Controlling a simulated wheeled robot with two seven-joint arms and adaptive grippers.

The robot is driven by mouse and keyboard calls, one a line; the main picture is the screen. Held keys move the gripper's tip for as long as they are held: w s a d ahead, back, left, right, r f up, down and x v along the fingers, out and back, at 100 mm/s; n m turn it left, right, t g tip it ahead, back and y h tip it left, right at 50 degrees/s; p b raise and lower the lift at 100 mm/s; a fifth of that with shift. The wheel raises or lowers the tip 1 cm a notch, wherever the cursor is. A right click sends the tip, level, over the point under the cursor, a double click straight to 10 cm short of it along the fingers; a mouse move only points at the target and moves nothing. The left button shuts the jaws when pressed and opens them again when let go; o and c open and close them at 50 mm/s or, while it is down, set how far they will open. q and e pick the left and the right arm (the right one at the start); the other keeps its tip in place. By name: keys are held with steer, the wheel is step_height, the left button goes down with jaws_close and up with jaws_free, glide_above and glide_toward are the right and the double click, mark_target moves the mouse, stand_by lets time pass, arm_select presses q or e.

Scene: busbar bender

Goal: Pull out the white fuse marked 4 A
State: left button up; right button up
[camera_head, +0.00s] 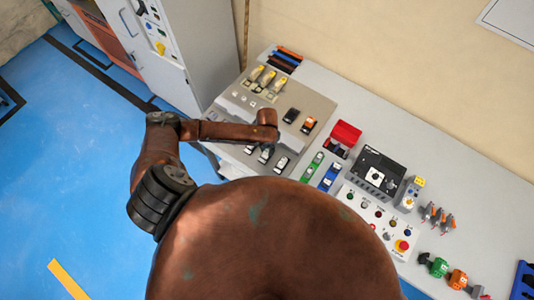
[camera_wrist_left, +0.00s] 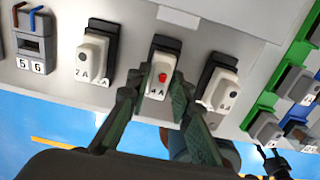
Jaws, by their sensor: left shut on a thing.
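The white fuse marked 4 A (camera_wrist_left: 157,88) has a red dot and sits at its black holder (camera_wrist_left: 165,43) in the left wrist view. Whether it is fully seated I cannot tell. My left gripper (camera_wrist_left: 156,101) has one finger on each side of this fuse and is shut on it. In the head view my left gripper (camera_head: 265,145) reaches down over the fuse row, and its wrist hides part of that row.
Fuse 2 A (camera_wrist_left: 90,58) stands left of the gripped fuse, and another white fuse (camera_wrist_left: 221,90) stands close on the right. Green (camera_head: 312,167) and blue (camera_head: 330,176) blocks, a red box (camera_head: 343,136) and a control panel (camera_head: 376,217) lie further right on the bench.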

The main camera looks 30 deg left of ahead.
mark_target(267, 150)
arm_select(q)
jaws_close()
steer(key=shift+r, duration=0.1)
steer(key=shift+w+r+p, duration=0.1)
steer(key=shift+r+p, duration=0.15)
steer(key=shift+p, duration=0.1)
steer(key=shift+r+p, duration=0.95)
steer(key=shift+r, duration=0.1)
step_height(267, 150, up, 5)
steer(key=p, duration=0.5)
